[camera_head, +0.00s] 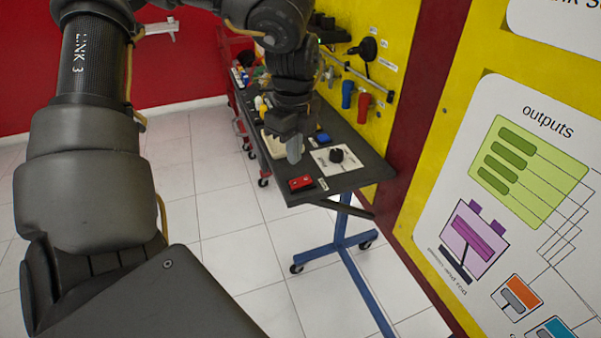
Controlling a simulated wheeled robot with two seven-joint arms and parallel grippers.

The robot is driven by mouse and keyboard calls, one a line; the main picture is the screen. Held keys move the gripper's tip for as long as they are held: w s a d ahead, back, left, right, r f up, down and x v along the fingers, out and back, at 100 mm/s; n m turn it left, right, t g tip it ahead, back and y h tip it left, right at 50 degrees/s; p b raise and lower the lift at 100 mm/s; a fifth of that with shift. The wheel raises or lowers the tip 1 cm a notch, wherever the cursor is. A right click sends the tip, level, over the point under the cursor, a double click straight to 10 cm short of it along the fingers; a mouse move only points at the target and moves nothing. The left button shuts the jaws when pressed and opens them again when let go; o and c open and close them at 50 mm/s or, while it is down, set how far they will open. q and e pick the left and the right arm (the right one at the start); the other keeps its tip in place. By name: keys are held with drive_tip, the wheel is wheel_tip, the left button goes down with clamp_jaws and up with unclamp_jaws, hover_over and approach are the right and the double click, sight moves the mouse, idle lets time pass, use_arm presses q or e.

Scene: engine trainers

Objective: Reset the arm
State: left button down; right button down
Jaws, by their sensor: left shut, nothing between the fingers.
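My left arm comes in from the left, bends at the top and reaches down over the dark table (352,182). My left gripper (294,150) is at the end of it, pointing down above the near part of the table top. Its fingers are together and nothing shows between them. The gripper hides part of the table top behind it. My right gripper is not in the view.
On the table are a red block (301,183) and a white plate with a black knob (337,156). Red and blue handles (363,107) hang on the yellow wall panel (400,45). A diagram board (520,190) stands close at right. White floor tiles (215,220) are clear at left.

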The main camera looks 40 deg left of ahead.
use_arm(q)
drive_tip(key=shift+r, duration=0.5)
